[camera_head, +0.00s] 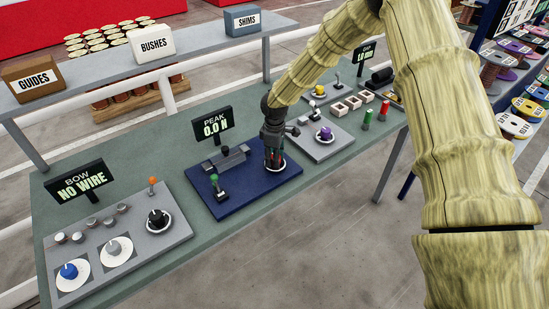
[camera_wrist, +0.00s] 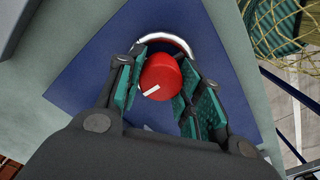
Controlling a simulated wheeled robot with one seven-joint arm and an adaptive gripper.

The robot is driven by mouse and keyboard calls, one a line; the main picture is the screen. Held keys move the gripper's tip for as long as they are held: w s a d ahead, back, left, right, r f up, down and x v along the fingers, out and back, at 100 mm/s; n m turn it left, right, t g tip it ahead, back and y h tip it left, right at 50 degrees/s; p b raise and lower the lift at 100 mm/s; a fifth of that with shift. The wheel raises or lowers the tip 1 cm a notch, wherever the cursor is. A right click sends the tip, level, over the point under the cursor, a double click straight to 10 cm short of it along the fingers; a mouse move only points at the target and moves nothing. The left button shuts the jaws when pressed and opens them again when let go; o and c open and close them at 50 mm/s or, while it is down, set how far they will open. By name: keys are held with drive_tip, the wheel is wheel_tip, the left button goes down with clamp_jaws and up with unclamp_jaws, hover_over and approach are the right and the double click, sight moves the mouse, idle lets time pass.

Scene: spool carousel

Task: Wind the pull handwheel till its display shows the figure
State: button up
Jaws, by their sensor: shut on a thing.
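The red handwheel knob (camera_wrist: 163,72), with a white pointer line, stands on a white-rimmed dial on the blue base plate (camera_head: 247,205). In the wrist view, my gripper (camera_wrist: 158,88) points down with its teal-padded fingers on either side of the knob, shut on it. The pointer line faces the lower left of that view. In the head view, my gripper (camera_head: 273,163) is over the right part of the blue plate and mostly hides the knob. The display (camera_head: 212,126) behind the plate reads PEAK 0.0 N.
A green-topped lever (camera_head: 216,186) and a grey clamp (camera_head: 228,157) share the blue plate. At left is a grey panel with knobs and a BOW display (camera_head: 80,182) reading NO WIRE. Another panel with a purple knob (camera_head: 325,133) lies to the right.

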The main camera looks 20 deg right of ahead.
drive_tip(key=shift+o, duration=0.2)
drive_tip(key=m+b, duration=0.2)
drive_tip(key=m, duration=0.1)
drive_tip(key=shift+w+m, duration=0.15)
drive_tip(key=shift+m, duration=0.15)
drive_tip(key=m+b, duration=0.2)
drive_tip(key=m, duration=0.1)
drive_tip(key=shift+d+m, duration=0.1)
drive_tip(key=shift+m, duration=0.2)
drive_tip(key=m+b, duration=0.1)
drive_tip(key=m, duration=0.2)
drive_tip(key=shift+m, duration=0.3)
drive_tip(key=shift+c, duration=0.2)
drive_tip(key=m+b, duration=0.1)
drive_tip(key=m, duration=0.3)
drive_tip(key=shift+d+m, duration=0.1)
drive_tip(key=shift+m, duration=0.2)
drive_tip(key=shift+o, duration=0.2)
drive_tip(key=m, duration=0.4)
drive_tip(key=shift+r, duration=0.1)
drive_tip(key=m, duration=0.8)
drive_tip(key=shift+m, duration=0.3)
drive_tip(key=shift+m+p, duration=0.35)
drive_tip(key=shift+m, duration=1.25)
drive_tip(key=shift+c, duration=0.2)
